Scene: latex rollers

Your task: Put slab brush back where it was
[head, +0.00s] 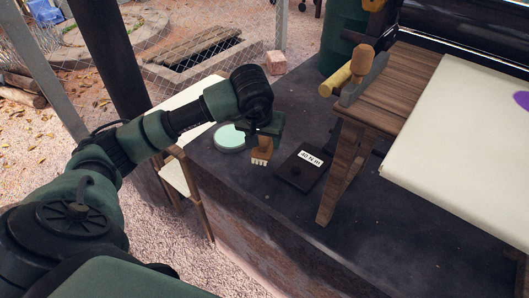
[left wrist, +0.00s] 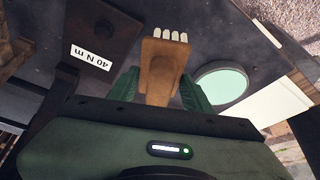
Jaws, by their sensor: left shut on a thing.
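The slab brush (head: 261,155) is a small orange-brown wooden block with a row of several pale bristle tufts at its lower end. My left gripper (head: 264,133) is shut on it and points down over the dark slab top (head: 265,196). In the left wrist view the brush (left wrist: 160,62) sits between the two green fingers of the gripper (left wrist: 160,90), its tufts pointing away from me. I cannot tell whether the tufts touch the slab. My right gripper is not in view.
A round mint-green disc (head: 229,138) lies left of the brush. A dark plate labelled "40 N m" (head: 295,172) lies close to its right. A wooden stand (head: 345,160) with a yellow-ended roller (head: 340,80) and a pale sheet (head: 465,140) are further right. The slab's front is clear.

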